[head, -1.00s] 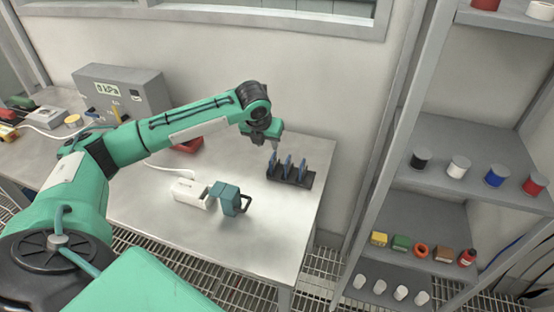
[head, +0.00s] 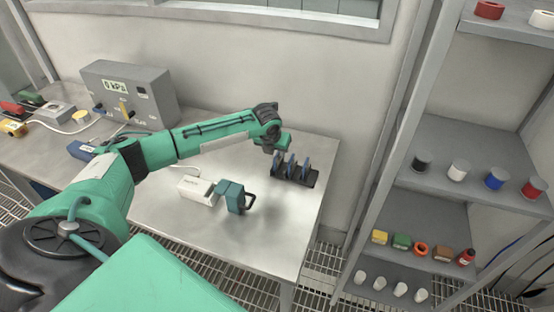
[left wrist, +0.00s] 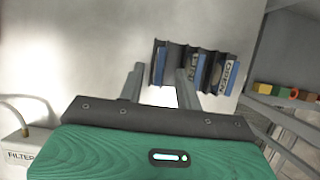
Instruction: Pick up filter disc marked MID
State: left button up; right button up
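Several blue filter discs (head: 290,164) stand upright in the slots of a black rack (head: 313,182) near the right end of the bench. In the left wrist view the discs show as blue edges (left wrist: 199,70) in the rack, with white labels. The rightmost label seems to read "OPEN"; I cannot make out which disc is marked MID. My left gripper (head: 275,152) is at the left side of the rack. Its two fingers are apart in the left wrist view (left wrist: 160,72), pointing toward the leftmost disc, with nothing visibly held. My right gripper is not in view.
A white box (head: 197,190) and a teal block with a dark handle (head: 232,196) stand on the bench left of the rack. A grey gauge box (head: 130,92) stands farther left. A shelf unit (head: 450,190) with coloured items rises on the right.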

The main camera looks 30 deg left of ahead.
pick_arm(q)
jog(key=shift+x, duration=1.2)
grip_shut()
jog(key=shift+r, duration=0.1)
